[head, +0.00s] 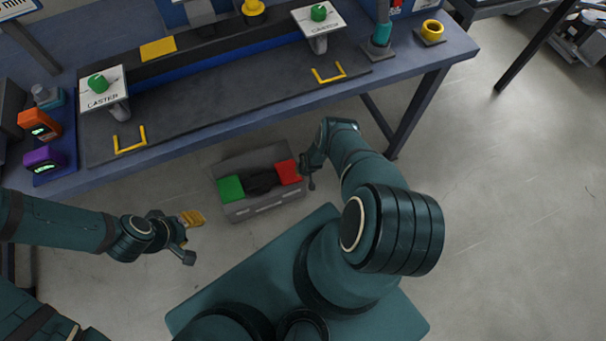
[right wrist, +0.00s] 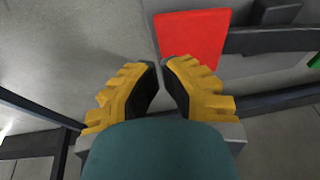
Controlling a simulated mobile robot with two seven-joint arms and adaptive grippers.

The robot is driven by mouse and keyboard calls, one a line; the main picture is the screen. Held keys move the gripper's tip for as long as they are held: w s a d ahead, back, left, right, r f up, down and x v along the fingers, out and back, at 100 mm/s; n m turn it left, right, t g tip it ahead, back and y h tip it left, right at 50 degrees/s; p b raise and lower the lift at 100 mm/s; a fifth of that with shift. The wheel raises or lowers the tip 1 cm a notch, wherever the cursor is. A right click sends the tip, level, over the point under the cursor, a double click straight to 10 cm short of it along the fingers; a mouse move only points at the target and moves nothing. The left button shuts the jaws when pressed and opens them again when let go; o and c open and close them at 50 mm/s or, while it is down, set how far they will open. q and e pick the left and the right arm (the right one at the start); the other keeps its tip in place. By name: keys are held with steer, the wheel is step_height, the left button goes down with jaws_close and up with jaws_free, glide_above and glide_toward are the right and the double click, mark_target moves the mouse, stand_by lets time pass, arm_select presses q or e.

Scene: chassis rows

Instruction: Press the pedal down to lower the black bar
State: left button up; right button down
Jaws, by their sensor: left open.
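The pedal box (head: 265,208) is a grey unit on the floor under the table, with a green pad (head: 230,188) on its left and a red pad (head: 288,171) on its right. The red pad also shows in the right wrist view (right wrist: 192,45). The black bar (head: 215,45) runs along the back of the table above a blue strip. My right gripper (right wrist: 160,65) has its yellow fingertips drawn close together, near the red pad; contact cannot be judged. My left gripper (head: 192,235) is open and empty above the floor, left of the pedal box.
The blue table (head: 330,97) overhangs the floor behind the pedal box, with a table leg (head: 415,110) to the right. Two caster stands (head: 103,90) (head: 318,20) and yellow brackets stand on its dark mat.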

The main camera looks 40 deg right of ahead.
step_height(320, 180, up, 8)
steer(key=s+d+p, duration=0.2)
steer(key=p, duration=0.4)
steer(key=shift+s+f, duration=0.15)
steer(key=shift+s, duration=0.15)
